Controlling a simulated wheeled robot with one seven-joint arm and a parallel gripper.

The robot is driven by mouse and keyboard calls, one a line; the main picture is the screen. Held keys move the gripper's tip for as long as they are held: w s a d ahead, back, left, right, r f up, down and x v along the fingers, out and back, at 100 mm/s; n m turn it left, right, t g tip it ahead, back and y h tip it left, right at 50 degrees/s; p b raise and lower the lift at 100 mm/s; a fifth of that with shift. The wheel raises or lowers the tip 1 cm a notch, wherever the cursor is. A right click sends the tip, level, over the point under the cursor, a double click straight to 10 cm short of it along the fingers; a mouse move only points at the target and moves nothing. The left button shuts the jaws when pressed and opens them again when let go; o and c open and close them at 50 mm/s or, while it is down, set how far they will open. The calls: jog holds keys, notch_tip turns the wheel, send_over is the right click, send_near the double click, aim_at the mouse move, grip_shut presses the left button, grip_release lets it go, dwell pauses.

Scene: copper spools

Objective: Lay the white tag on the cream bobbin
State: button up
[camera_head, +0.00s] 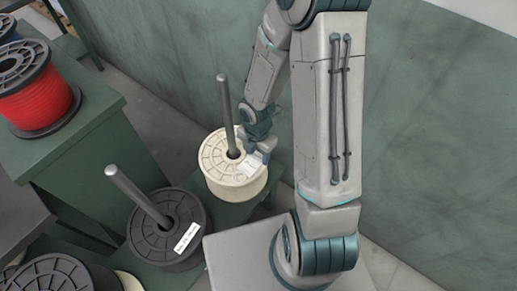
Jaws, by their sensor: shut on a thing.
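The cream bobbin (216,166) stands upright on a green surface in the middle of the head view, with a grey rod rising from its centre hole. My gripper (258,157) is over the right part of its top flange, pointing down. It is shut on the white tag (253,170), which shows just below the fingers against the bobbin's top. I cannot tell whether the tag touches the flange. The fingers hide part of the bobbin's right side.
A black spool (151,236) with a printed white label (186,238) stands at the lower left, around another tilted-looking rod (138,195). A red spool (38,98) sits on a green bench at the far left. More dark spools (62,274) are at the bottom left. A green wall (430,130) stands behind.

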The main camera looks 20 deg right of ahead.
jog(key=w+f, duration=0.1)
jog(key=w+d+f, duration=0.1)
jog(key=w, duration=0.1)
jog(key=w+d+f, duration=0.1)
jog(key=shift+w, duration=0.3)
jog(key=shift+f+b, duration=0.55)
jog(key=shift+f, duration=1.45)
jog(key=shift+f, duration=0.1)
jog(key=shift+f, duration=0.15)
jog(key=o, duration=0.9)
jog(key=shift+o, duration=0.2)
